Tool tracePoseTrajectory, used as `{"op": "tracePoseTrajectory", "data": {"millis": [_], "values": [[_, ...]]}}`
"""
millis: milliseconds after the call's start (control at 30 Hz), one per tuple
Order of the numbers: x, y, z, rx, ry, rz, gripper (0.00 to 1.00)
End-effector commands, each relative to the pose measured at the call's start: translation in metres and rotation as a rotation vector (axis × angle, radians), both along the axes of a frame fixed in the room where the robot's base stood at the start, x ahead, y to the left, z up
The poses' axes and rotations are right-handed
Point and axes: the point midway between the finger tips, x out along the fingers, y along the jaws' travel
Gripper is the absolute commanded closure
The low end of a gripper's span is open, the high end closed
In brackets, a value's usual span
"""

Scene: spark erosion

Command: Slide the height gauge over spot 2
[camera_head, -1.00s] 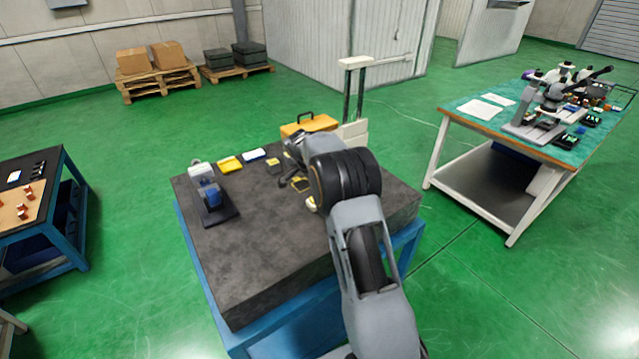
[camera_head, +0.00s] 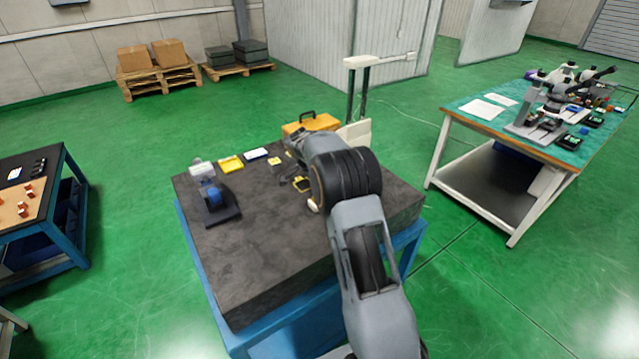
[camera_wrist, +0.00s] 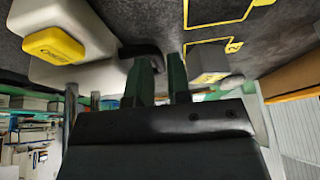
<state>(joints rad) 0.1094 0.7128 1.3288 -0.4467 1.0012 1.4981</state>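The height gauge stands at the back of the dark surface plate (camera_head: 270,260). In the head view its pale top (camera_head: 361,61), two dark columns and white base (camera_head: 358,130) show beside my arm. In the wrist view, which looks upside down, its pale base (camera_wrist: 90,25) with a yellow block (camera_wrist: 53,46) is at the upper left. A black grip (camera_wrist: 138,50) sticks out from it.
A yellow case (camera_head: 310,123) is at the plate's back edge. A stand with a blue part (camera_head: 215,195) is at the left, with yellow (camera_head: 231,163) and white (camera_head: 255,154) items behind it. A grey block (camera_wrist: 205,62) is right of my fingers. The plate's front is clear.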

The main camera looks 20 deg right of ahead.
Motion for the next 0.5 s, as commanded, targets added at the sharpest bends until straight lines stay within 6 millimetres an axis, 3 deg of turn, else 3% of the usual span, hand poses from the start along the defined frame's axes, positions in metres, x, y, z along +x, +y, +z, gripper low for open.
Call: {"op": "tracePoseTrajectory", "data": {"millis": [33,167,200,500], "values": [[-0.007,-0.001,-0.016,0.007,0.035,-0.007,0.77],[-0.007,-0.002,-0.016,0.006,0.036,-0.009,0.77],[-0.003,-0.003,-0.007,0.005,0.014,-0.008,0.77],[-0.003,0.003,0.003,0.003,0.012,-0.004,0.77]]}}
